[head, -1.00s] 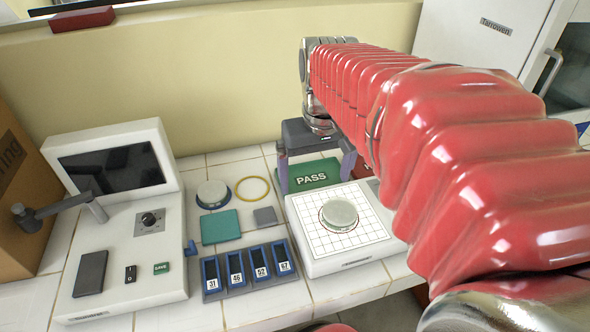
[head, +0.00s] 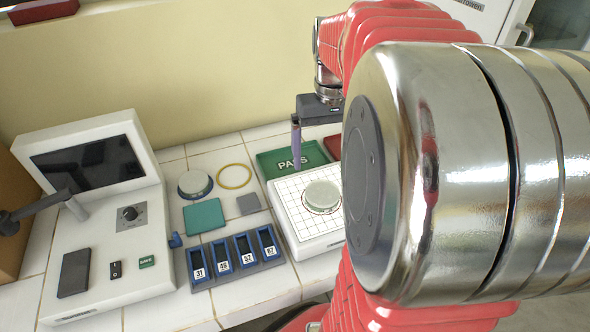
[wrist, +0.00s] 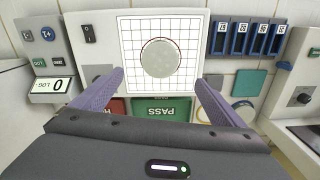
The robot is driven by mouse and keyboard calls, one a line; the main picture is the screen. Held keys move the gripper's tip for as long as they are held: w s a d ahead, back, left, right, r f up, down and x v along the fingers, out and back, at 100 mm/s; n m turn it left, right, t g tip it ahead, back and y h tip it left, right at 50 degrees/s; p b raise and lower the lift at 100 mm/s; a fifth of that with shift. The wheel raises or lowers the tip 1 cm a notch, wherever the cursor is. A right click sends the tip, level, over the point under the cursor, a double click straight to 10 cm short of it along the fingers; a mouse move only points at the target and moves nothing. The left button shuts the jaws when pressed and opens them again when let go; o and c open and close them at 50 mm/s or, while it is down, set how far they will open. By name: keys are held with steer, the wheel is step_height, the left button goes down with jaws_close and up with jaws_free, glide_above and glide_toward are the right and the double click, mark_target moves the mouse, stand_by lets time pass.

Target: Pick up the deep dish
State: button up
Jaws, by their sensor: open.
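A round pale grey-green dish (head: 322,196) lies on the white gridded plate (head: 288,206) of a bench device. In the wrist view this dish (wrist: 160,58) is inside a red circle, ahead of and roughly between my fingertips, not touched. My gripper (wrist: 159,78) is open and empty. In the head view one purple finger of my gripper (head: 297,145) shows over the green PASS pad; the other is hidden by my arm. A second round dish (head: 195,183) with a blue rim sits farther left. I cannot tell from looks which is the deeper.
A green PASS pad (head: 290,161) lies behind the gridded plate. A blue slotted rack (head: 236,260) with numbered slots, a teal square (head: 204,215), a grey square (head: 249,204) and a yellow ring (head: 234,176) are to the left. A screen console (head: 95,215) stands far left.

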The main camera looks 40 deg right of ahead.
glide_above(323, 192)
steer(key=f, duration=0.6)
steer(key=shift+w+f, duration=0.2)
steer(key=shift+f, duration=0.1)
steer(key=shift+s+f, duration=0.15)
steer(key=shift+f, duration=2.45)
steer(key=shift+c, duration=0.3)
steer(key=c, duration=1.2)
